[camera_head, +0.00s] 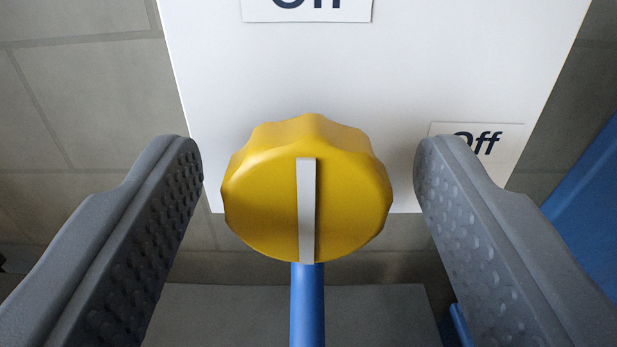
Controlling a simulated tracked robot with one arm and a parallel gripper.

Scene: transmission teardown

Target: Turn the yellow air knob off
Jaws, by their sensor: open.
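The yellow air knob (260,205) is in the middle of the view, round with a scalloped rim. My gripper (308,165) is open, with one grey dimpled finger on each side of the knob. A gap shows between the knob and each finger, so neither appears to touch it. A second "Off" label (490,142) is at the right, partly hidden by the right finger.
A white panel (300,75) stands behind the knob, against a grey tiled wall (85,100). A blue pipe or rod (307,310) shows directly below the knob. A blue surface (590,210) is at the right edge. A grey surface (380,315) lies below.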

